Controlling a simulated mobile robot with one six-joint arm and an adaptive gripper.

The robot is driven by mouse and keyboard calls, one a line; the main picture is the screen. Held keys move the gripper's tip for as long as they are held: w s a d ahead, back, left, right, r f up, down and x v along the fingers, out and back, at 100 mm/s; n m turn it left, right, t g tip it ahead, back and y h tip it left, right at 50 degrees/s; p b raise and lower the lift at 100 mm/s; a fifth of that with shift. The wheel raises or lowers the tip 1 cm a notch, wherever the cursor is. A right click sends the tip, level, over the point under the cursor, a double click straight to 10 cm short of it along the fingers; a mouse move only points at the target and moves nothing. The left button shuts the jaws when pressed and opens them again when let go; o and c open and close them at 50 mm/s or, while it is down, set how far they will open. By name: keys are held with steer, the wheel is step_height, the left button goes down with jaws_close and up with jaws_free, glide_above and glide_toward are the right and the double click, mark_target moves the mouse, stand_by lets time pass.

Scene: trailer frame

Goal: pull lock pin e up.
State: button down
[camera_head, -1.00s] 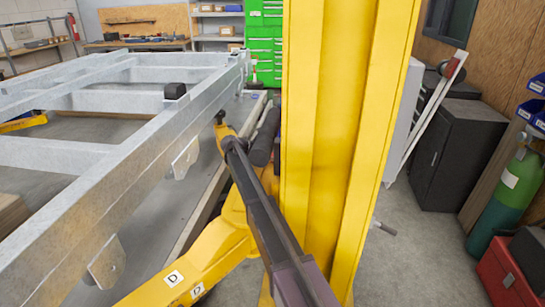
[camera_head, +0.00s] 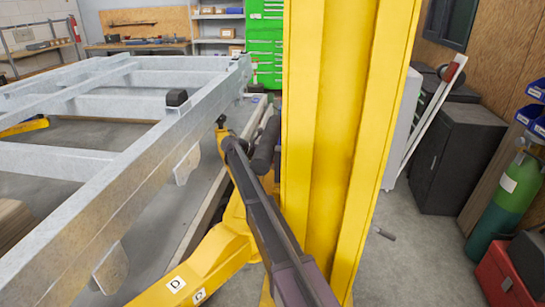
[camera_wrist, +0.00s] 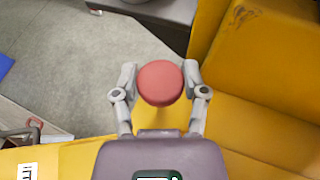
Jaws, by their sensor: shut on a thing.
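A round red knob (camera_wrist: 158,86) sits between the two grey fingers of my gripper (camera_wrist: 160,74) in the wrist view. The fingers are closed in on its left and right sides. I take it for the top of lock pin e, but no letter E is readable. The pin's shaft below the knob is mostly hidden. Yellow metal (camera_wrist: 252,128) lies beneath and to the right of the knob. In the head view my gripper and the red knob cannot be seen.
A galvanised trailer frame (camera_head: 132,186) fills the left of the head view. A yellow beam (camera_head: 213,256) with letter labels runs low beside it. A black cabinet (camera_head: 456,160), a green gas cylinder (camera_head: 505,197) and a red box (camera_head: 500,284) stand at the right.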

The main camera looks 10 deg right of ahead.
steer(key=shift+w+d+r, duration=0.1)
steer(key=shift+r, duration=0.25)
steer(key=shift+c, duration=0.6)
jaws_free()
steer(key=shift+f, duration=0.2)
